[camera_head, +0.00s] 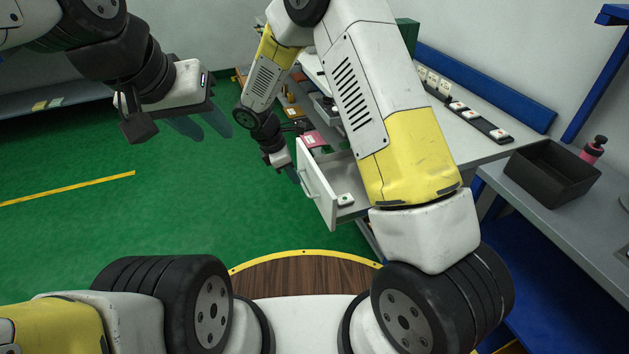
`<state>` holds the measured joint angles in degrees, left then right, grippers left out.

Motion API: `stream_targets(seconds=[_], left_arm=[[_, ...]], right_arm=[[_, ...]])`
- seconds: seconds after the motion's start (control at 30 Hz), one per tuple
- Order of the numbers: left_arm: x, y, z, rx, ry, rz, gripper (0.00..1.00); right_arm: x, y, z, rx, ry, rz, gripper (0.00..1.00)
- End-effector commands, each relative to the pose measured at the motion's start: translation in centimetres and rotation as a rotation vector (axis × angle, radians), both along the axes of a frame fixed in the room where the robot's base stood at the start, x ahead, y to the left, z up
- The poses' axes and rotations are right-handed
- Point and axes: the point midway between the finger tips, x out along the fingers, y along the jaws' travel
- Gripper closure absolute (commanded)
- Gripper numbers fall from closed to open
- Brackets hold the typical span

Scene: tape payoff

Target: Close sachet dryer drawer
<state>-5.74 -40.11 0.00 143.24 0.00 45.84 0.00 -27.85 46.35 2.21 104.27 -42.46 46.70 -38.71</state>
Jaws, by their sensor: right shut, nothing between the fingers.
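The white drawer (317,188) stands pulled out from under the grey bench in the middle of the view, and its inside shows. A small white item (345,200) lies in it near the front panel. My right gripper (292,174) is shut and empty, pointing down at the outer side of the drawer front, close to its far end. I cannot tell whether it touches the panel. My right arm hides part of the drawer and bench. My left gripper (203,125) is at the upper left, over the green floor, open and empty, well apart from the drawer.
A pink item (313,139) shows just behind the drawer's far end. The bench (468,143) carries a strip of white pieces (480,122). A black bin (551,174) and a pink bottle (593,150) are at the right. Green floor left of the drawer is clear.

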Motion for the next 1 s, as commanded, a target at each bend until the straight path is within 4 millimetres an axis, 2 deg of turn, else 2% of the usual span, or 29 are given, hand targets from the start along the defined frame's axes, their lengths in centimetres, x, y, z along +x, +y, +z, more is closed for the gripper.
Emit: stream_targets(seconds=[0.03,0.1,0.27,0.37,0.77,1.0], left_arm=[[0.0,0.0,0.0,0.0,0.0,0.0,0.64],[0.0,0.0,0.0,0.0,0.0,0.0,0.64],[0.0,0.0,0.0,0.0,0.0,0.0,0.64],[0.0,0.0,0.0,0.0,0.0,0.0,0.64],[0.0,0.0,0.0,0.0,0.0,0.0,0.64],[0.0,0.0,0.0,0.0,0.0,0.0,0.64]], right_arm=[[-0.1,0.5,-1.4,-0.017,0.016,0.037,1.0],[0.0,1.0,-2.4,-0.032,0.027,0.073,1.0],[0.0,1.0,-3.7,-0.043,0.036,0.1,1.0],[0.1,0.5,-4.8,-0.044,0.039,0.098,1.0],[1.0,-2.4,-12.5,-0.043,0.038,0.097,1.0],[2.1,-5.4,-12.4,-0.041,0.035,0.095,1.0]])
